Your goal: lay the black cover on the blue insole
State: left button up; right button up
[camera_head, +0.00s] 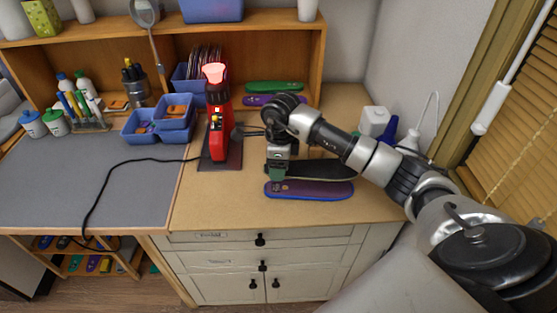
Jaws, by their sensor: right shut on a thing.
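The blue insole (325,190), with a purplish top, lies flat near the front of the wooden worktop. My right gripper (277,176) points down over the insole's left end and is shut on the left end of the black cover (325,170). The cover stretches to the right from the gripper, roughly along the insole and just behind it in the picture. I cannot tell whether the cover touches the insole. The gripper hides part of the cover's left end. My left gripper is out of view.
A red press (217,125) stands on a dark base left of the gripper. A green insole (274,87) and a purple one (262,100) lie at the back. Blue bins (141,129) and a grey mat (60,180) are at left. White bottles stand at back right. The worktop front is clear.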

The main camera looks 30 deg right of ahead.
aim_at(278, 187)
jog(key=shift+s+f, duration=0.1)
jog(key=shift+f, duration=0.5)
notch_tip(278, 187, down, 3)
jog(key=b, duration=0.2)
jog(key=shift+f+b, duration=0.2)
jog(key=shift+b, duration=0.15)
jog(key=shift+f+b, duration=0.3)
jog(key=shift+f, duration=0.35)
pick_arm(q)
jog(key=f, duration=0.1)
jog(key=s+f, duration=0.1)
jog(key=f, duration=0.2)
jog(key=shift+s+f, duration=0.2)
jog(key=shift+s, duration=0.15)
pick_arm(e)
jog(key=o, duration=0.9)
jog(key=shift+o, duration=0.2)
